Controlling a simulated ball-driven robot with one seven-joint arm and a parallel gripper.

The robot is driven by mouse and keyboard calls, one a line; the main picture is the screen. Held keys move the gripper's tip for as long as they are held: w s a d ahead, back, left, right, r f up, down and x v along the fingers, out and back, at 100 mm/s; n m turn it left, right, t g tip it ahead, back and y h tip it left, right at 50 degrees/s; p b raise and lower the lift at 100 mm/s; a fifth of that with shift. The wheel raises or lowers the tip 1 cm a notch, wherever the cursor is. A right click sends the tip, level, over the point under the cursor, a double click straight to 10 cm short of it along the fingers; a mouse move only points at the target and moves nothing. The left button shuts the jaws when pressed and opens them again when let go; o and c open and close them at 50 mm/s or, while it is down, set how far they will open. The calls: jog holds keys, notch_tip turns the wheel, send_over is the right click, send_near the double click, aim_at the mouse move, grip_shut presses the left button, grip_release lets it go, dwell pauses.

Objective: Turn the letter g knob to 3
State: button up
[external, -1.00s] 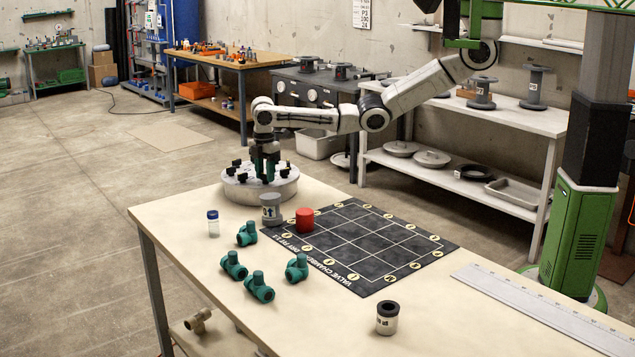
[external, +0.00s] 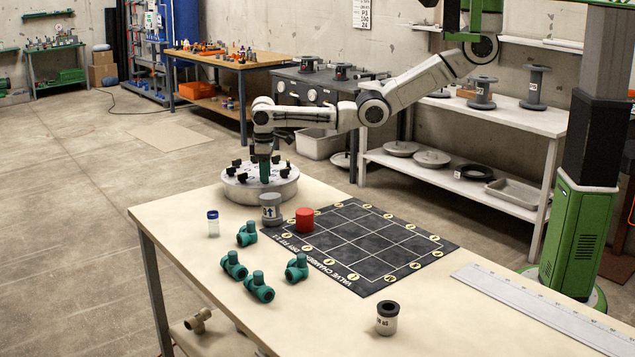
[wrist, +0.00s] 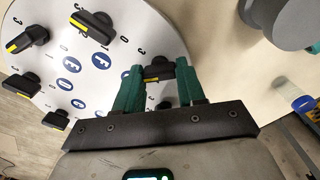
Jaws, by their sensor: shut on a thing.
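A round white-topped drum (external: 262,192) stands at the far left end of the table and carries several black knobs with number marks around them. My gripper (external: 265,170) points straight down over the drum. In the wrist view my gripper (wrist: 159,76) has its green fingers closed on the sides of a black knob (wrist: 158,64) near the drum's edge. Blue letter discs (wrist: 101,60) lie in the middle of the dial face (wrist: 120,40). The held knob's pointer and nearby numbers are largely hidden, and I cannot read which letter belongs to it.
Other black knobs, such as one with a yellow stripe (wrist: 93,25), sit close by. A grey cylinder (external: 271,209) and a red cylinder (external: 305,220) stand beside the drum. A black grid mat (external: 375,235), green pipe fittings (external: 259,288) and a bottle (external: 213,226) are on the table.

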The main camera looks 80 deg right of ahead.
jog(key=m, duration=0.4)
jog(key=shift+r+m, duration=0.1)
jog(key=shift+m, duration=2.5)
jog(key=o, duration=1.1)
jog(key=shift+c, duration=0.2)
notch_tip(320, 180, up, 11)
jog(key=shift+b, duration=0.35)
